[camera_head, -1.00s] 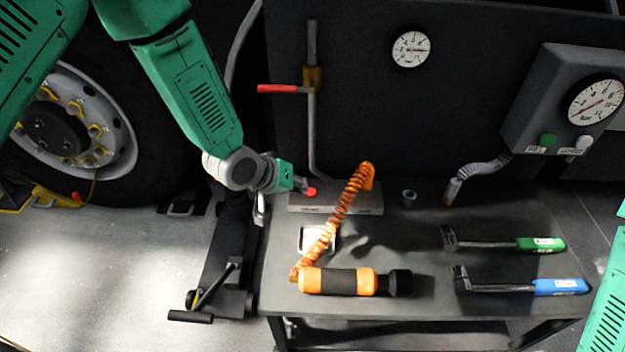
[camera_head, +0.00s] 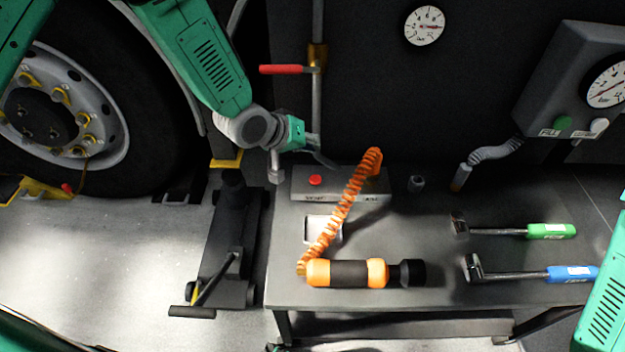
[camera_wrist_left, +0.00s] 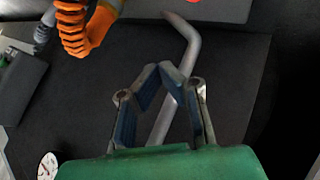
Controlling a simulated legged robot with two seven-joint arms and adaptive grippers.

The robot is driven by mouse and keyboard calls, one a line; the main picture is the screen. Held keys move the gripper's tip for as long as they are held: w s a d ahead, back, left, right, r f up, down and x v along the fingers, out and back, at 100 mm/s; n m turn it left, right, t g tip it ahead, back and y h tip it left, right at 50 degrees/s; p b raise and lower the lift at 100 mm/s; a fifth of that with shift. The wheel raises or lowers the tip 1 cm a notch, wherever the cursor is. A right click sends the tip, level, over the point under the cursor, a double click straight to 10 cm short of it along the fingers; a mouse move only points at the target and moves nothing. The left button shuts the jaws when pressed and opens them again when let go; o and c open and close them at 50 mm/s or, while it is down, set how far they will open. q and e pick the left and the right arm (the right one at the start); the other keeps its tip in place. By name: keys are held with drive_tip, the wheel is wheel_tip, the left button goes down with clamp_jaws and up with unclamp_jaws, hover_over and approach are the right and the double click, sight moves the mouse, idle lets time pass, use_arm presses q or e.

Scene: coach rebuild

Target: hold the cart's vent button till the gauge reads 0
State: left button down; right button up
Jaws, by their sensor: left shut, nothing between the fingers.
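The red vent button (camera_head: 315,180) sits uncovered on a low grey box (camera_head: 345,187) at the cart's back edge. My left gripper (camera_head: 331,163) is shut and empty, just above and behind the button, apart from it. In the left wrist view its fingers (camera_wrist_left: 158,75) converge in front of a grey pipe, and a red bit, likely the button, shows at the top edge. The round gauge (camera_head: 424,26) on the dark panel has its needle pointing about right; its figures are too small to read surely. My right gripper is out of view.
A red-handled valve (camera_head: 284,69) is on the pipe behind my left gripper. A coiled orange hose (camera_head: 345,210) runs up beside the button. An orange-black tool (camera_head: 350,273), green (camera_head: 550,231) and blue (camera_head: 572,274) wrenches lie on the cart (camera_head: 440,297).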

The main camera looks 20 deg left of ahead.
sight(314, 178)
use_arm(q)
drive_tip(key=f+b, duration=0.1)
drive_tip(key=f, duration=0.1)
drive_tip(key=f+b, duration=0.2)
drive_tip(key=d+f+b, duration=0.1)
drive_tip(key=f+b, duration=0.1)
drive_tip(key=f, duration=0.1)
drive_tip(key=shift+a+f, duration=0.3)
drive_tip(key=shift+d, duration=0.35)
drive_tip(key=shift+a, duration=0.25)
drive_tip(key=shift+d, duration=0.15)
idle(0.3)
drive_tip(key=shift+f, duration=0.35)
